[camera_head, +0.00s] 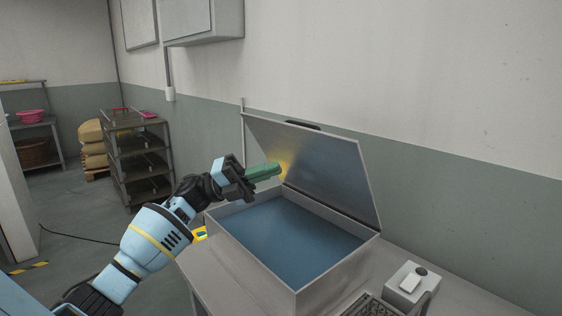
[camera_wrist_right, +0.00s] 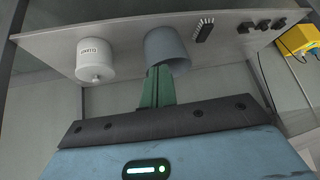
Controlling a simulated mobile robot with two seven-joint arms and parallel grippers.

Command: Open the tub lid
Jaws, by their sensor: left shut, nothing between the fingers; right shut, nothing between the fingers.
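The tub (camera_head: 297,281) is a grey metal box on a table, with blue liquid (camera_head: 285,235) inside. Its lid (camera_head: 330,168) stands open, raised steeply along the wall side and leaning back a little. A dark handle (camera_head: 303,125) shows at the lid's top edge. My left gripper (camera_head: 279,168) has green fingers, shut and empty, above the tub with the tips close to the lid's inner face. I cannot tell whether they touch it. My right gripper (camera_wrist_right: 159,72) shows in the right wrist view, shut and empty, with its fingertips in front of a grey-blue cylinder (camera_wrist_right: 169,46).
A small grey box with a dark knob (camera_head: 408,284) and a dark mesh basket (camera_head: 368,306) are right of the tub. The right wrist view shows a white labelled container (camera_wrist_right: 95,60), a brush (camera_wrist_right: 203,30) and a yellow box (camera_wrist_right: 300,35). A shelf cart (camera_head: 140,160) stands behind left.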

